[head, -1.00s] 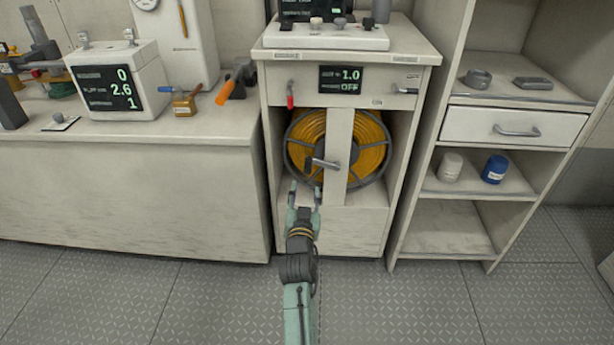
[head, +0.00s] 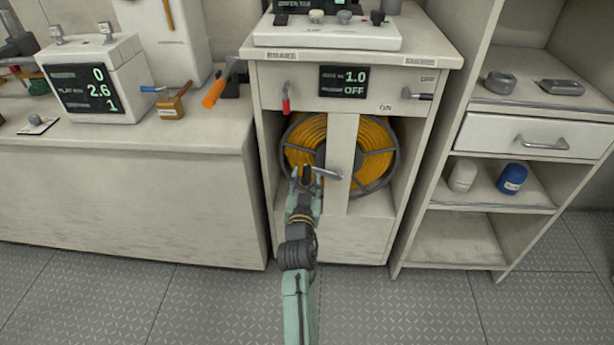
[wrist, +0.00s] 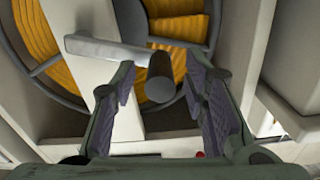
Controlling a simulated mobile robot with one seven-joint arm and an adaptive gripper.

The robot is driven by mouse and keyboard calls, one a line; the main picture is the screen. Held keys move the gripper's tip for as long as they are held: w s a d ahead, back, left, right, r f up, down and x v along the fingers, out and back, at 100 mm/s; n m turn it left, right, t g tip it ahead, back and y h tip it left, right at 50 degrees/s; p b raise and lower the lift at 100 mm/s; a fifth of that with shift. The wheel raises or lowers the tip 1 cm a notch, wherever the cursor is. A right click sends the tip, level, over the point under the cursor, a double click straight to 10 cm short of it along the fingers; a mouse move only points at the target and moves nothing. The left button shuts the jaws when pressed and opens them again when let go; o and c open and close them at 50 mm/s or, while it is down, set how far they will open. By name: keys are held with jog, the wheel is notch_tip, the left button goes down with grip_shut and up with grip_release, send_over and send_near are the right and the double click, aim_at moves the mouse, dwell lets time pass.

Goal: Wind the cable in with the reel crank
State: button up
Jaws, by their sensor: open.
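The cable reel (head: 374,165), with orange cable (head: 309,132) wound on it, sits in a cabinet behind a pale upright post (head: 339,150). The grey crank arm (head: 328,174) crosses the post and points left. It also shows in the wrist view (wrist: 105,48), ending in a dark round grip (wrist: 160,82). My gripper (head: 306,181) is at the reel's lower left. In the wrist view my gripper (wrist: 160,65) is open, one finger on each side of the grip, with visible gaps. Contact is not visible.
A red brake lever (head: 286,98) hangs at the cabinet's upper left. The display (head: 344,82) reads 1.0 and OFF. Shelves (head: 480,206) stand right; a bench (head: 120,150) stands left.

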jog(key=shift+s, duration=0.1)
jog(key=shift+c, duration=0.2)
grip_shut()
dwell(0.5)
